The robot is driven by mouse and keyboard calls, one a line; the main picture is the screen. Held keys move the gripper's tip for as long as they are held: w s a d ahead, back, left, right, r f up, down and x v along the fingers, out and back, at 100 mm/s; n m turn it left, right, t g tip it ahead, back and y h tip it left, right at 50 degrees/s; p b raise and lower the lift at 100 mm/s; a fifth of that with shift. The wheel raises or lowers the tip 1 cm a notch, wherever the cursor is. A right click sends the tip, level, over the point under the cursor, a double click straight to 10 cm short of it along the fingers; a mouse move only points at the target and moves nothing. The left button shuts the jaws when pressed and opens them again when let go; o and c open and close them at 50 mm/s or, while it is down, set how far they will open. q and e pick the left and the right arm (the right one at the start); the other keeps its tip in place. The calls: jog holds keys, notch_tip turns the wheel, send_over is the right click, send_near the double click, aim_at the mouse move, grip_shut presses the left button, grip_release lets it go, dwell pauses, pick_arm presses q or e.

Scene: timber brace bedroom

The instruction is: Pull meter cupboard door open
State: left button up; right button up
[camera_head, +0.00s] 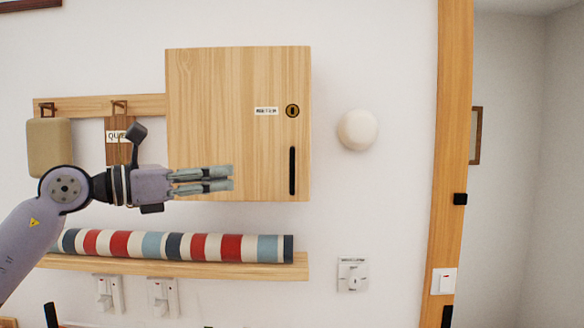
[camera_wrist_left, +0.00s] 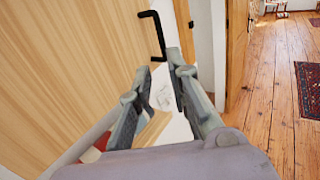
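The meter cupboard (camera_head: 225,120) is a light wood box on the white wall, with its door closed. There the black handle (camera_wrist_left: 156,32) stands out from the door (camera_wrist_left: 70,60) just beyond the fingertips. My right gripper is not in view.
A shelf (camera_head: 200,268) with a striped roll (camera_head: 170,245) runs below the cupboard. A hook rail (camera_head: 80,104) is at the left. A round white fixture (camera_head: 357,130) and a wooden door frame (camera_head: 450,150) are to the right.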

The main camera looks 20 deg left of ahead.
aim_at(292, 191)
pick_arm(q)
jog(key=p+x, duration=0.7)
jog(key=x, duration=0.8)
jog(key=shift+r, duration=0.2)
jog(key=shift+w+d+f, duration=0.15)
jog(key=shift+w+d, duration=0.25)
jog(key=shift+c, duration=0.4)
grip_shut()
